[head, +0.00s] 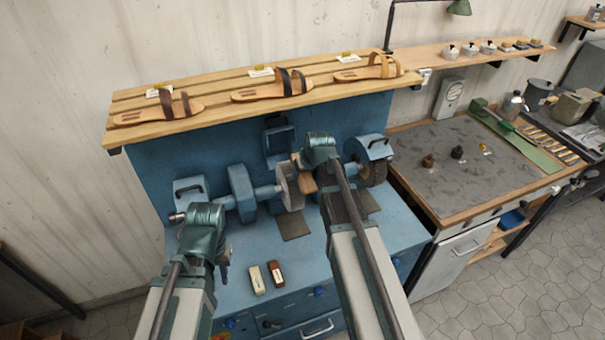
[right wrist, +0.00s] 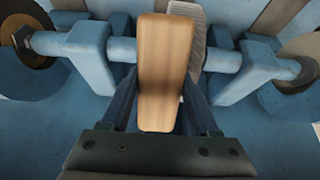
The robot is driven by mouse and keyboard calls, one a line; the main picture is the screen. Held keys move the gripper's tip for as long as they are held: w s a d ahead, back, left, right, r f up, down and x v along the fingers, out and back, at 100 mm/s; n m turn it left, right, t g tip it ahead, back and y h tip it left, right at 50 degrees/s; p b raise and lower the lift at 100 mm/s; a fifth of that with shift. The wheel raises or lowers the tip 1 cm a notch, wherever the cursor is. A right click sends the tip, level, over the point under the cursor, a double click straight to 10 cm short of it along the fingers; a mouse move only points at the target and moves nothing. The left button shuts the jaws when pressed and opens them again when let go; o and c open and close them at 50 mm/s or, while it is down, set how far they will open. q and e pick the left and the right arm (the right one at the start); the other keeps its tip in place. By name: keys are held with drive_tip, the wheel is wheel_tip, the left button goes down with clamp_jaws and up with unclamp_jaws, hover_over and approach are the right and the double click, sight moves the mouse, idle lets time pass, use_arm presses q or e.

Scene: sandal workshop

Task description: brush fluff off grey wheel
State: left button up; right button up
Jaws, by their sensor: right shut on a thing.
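The grey wheel (head: 288,188) sits on the shaft of the blue machine in the middle of the bench. Part of it also shows behind the wooden handle in the right wrist view (right wrist: 196,45). My right gripper (head: 312,172) is shut on a wooden-handled brush (head: 308,186), just right of the grey wheel. The handle (right wrist: 166,75) lies between my fingers in the right wrist view; its bristles are hidden. I cannot tell whether the brush touches the wheel, and no fluff is clearly visible. My left gripper (head: 223,272) hangs over the bench's left front; its jaws are too small to read.
A dark-edged wheel (head: 374,173) is at the machine's right. A cream block (head: 257,280) and a red-brown block (head: 275,274) lie at the bench's front. A slatted shelf (head: 225,88) with sandals hangs above. A grey-topped worktable (head: 440,185) stands at the right.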

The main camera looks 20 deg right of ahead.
drive_tip(key=shift+a, duration=0.15)
drive_tip(key=shift+a, duration=1.45)
drive_tip(key=shift+a, duration=0.1)
drive_tip(key=a, duration=0.2)
drive_tip(key=shift+a, duration=0.4)
drive_tip(key=shift+s+r, duration=0.1)
drive_tip(key=p+v, duration=0.5)
drive_tip(key=shift+s+r, duration=0.2)
drive_tip(key=shift+r, duration=0.15)
